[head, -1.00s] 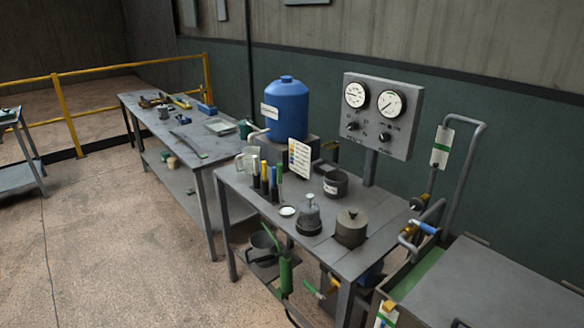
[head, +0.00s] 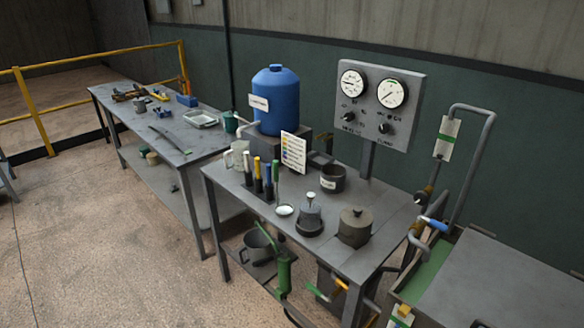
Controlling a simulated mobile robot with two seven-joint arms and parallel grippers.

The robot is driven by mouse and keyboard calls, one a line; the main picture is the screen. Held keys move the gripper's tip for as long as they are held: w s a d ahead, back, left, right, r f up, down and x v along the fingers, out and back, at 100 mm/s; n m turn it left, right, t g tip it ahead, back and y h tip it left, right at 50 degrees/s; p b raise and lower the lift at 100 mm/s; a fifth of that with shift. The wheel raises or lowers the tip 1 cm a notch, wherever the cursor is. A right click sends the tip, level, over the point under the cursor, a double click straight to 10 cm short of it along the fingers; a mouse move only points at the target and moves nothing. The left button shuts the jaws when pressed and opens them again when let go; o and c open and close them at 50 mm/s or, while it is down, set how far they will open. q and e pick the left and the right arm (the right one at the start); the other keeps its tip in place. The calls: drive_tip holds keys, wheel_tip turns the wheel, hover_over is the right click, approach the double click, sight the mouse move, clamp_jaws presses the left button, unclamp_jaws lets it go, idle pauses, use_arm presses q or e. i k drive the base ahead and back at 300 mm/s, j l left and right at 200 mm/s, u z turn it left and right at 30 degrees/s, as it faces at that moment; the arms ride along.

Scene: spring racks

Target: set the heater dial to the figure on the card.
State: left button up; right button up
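A grey panel (head: 371,104) on a post behind the near bench carries two round white gauges, the left one (head: 354,83) and the right one (head: 392,93). Below them are two black dials, a left dial (head: 349,118) and a right dial (head: 384,128). The labels beside them are too small to read, so I cannot tell which is the heater dial or where it points. A white card (head: 294,153) with coloured rows stands upright on the near bench; its figures are too small to read. Neither of my grippers is in view.
The near bench (head: 335,245) holds capped tubes, a dark pot (head: 333,178), a lidded canister (head: 355,227) and a small burner-like item (head: 310,216). A blue tank (head: 276,100) stands behind. A pipe-handled cart (head: 490,270) is at right. Open floor (head: 100,250) lies at left.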

sight(349, 117)
drive_tip(key=i+j+z, duration=0.1)
drive_tip(key=j, duration=0.25)
drive_tip(key=i+j+z, duration=0.1)
drive_tip(key=i+j, duration=0.25)
drive_tip(key=i+j+z, duration=0.1)
drive_tip(key=j, duration=0.35)
drive_tip(key=i+j+z, duration=0.1)
drive_tip(key=i+j, duration=0.15)
drive_tip(key=j, duration=0.15)
drive_tip(key=i+j+z, duration=0.1)
drive_tip(key=j, duration=0.3)
drive_tip(key=i+j+z, duration=0.1)
drive_tip(key=i+j, duration=0.15)
drive_tip(key=j, duration=0.2)
drive_tip(key=i+j+z, duration=0.1)
drive_tip(key=j, duration=0.35)
drive_tip(key=i+j+z, duration=0.1)
drive_tip(key=j, duration=0.35)
drive_tip(key=i, duration=0.05)
